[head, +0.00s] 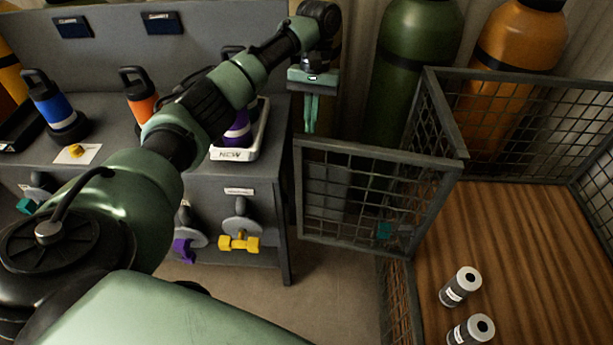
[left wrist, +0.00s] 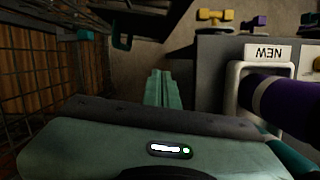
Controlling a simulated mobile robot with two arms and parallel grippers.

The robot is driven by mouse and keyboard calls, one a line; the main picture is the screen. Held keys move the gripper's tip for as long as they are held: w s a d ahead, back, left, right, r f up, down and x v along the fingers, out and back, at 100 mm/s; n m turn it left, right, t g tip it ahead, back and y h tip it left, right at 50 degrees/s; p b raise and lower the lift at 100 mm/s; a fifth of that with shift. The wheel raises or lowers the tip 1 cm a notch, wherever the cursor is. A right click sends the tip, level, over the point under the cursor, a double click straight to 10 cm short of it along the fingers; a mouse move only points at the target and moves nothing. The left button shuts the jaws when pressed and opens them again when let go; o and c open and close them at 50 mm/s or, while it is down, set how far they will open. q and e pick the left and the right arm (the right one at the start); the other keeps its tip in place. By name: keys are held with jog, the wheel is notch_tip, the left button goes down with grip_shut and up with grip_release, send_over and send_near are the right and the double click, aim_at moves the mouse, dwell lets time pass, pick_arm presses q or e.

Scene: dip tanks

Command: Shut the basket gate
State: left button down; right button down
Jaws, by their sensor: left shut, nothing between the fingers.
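The basket gate (head: 345,190) is a dark grey mesh panel in the head view. It stands open, swung out to the left from the mesh basket (head: 445,120) with the wooden floor. A small teal part (head: 384,231) shows low through its mesh. My left gripper (head: 311,130) points down beside the gate's top left corner, on its far side. Its teal fingers are together and empty; they also show in the left wrist view (left wrist: 163,75). Whether they touch the gate frame, I cannot tell. My right gripper is not in view.
A grey bench (head: 275,180) with bottles and a white "NEW" tray (head: 235,155) stands close left of the gate. Green (head: 415,70) and orange (head: 520,45) cylinders stand behind. Bare floor shows before the gate.

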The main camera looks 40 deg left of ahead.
aim_at(305, 170)
pick_arm(q)
jog(key=shift+s+d+f+p, duration=0.35)
jog(key=shift+s+f, duration=0.65)
jog(key=shift+f, duration=0.7)
jog(key=shift+s+d+f+p, duration=0.2)
jog(key=shift+s+d+f, duration=0.25)
jog(key=shift+s+f, duration=0.95)
jog(key=shift+s+d+f+p, duration=0.35)
jog(key=shift+s+f, duration=0.3)
jog(key=shift+f, duration=1.4)
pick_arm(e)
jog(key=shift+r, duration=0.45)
